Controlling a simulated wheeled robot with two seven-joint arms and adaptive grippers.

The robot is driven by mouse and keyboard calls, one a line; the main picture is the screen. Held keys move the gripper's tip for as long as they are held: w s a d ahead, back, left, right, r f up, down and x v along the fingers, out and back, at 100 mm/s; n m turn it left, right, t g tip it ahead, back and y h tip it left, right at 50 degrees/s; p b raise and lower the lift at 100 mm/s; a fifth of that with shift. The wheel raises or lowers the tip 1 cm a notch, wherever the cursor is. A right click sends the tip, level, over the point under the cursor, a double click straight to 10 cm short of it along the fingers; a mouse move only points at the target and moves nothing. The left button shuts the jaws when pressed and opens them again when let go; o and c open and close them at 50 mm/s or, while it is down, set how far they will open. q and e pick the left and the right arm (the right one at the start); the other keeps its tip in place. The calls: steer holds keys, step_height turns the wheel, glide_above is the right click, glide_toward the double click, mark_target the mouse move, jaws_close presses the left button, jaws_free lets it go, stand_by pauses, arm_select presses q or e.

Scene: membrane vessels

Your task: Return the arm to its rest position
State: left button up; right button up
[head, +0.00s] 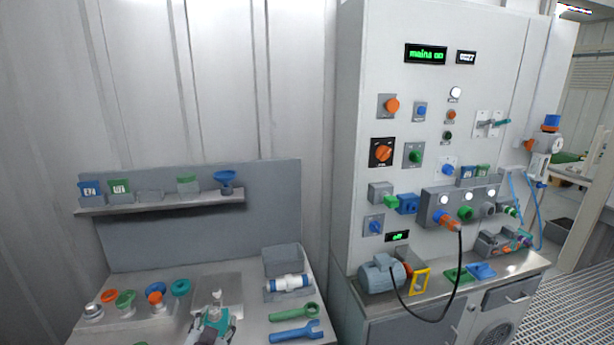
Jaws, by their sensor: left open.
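My left gripper (212,322) shows at the bottom edge of the head view, over the workbench (250,325) and in front of a grey metal plate (232,288). Its fingers are apart, and I see nothing held between them. A small grey upright part (217,297) stands just beyond the fingers; I cannot tell whether they touch it. Most of the left arm is below the picture. My right gripper is not in view.
A shelf (160,205) is behind; a control cabinet (385,75) stands right.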

arm_select(q)
steer(key=s+f+n+g+h, duration=0.1)
steer(key=s+f+g, duration=0.45)
steer(key=s, duration=0.45)
steer(key=s+f+n+g+h, duration=0.1)
steer(key=s+f+g, duration=0.5)
steer(key=s, duration=0.4)
step_height(320, 180, down, 35)
steer(key=s, duration=0.3)
steer(key=s+a+f, duration=0.2)
steer(key=s+f, duration=0.7)
steer(key=s, duration=0.2)
steer(key=s+a+f+g, duration=0.1)
steer(key=s+f, duration=0.9)
steer(key=s, duration=0.1)
steer(key=shift+a+m+y, duration=0.3)
steer(key=shift+a, duration=0.05)
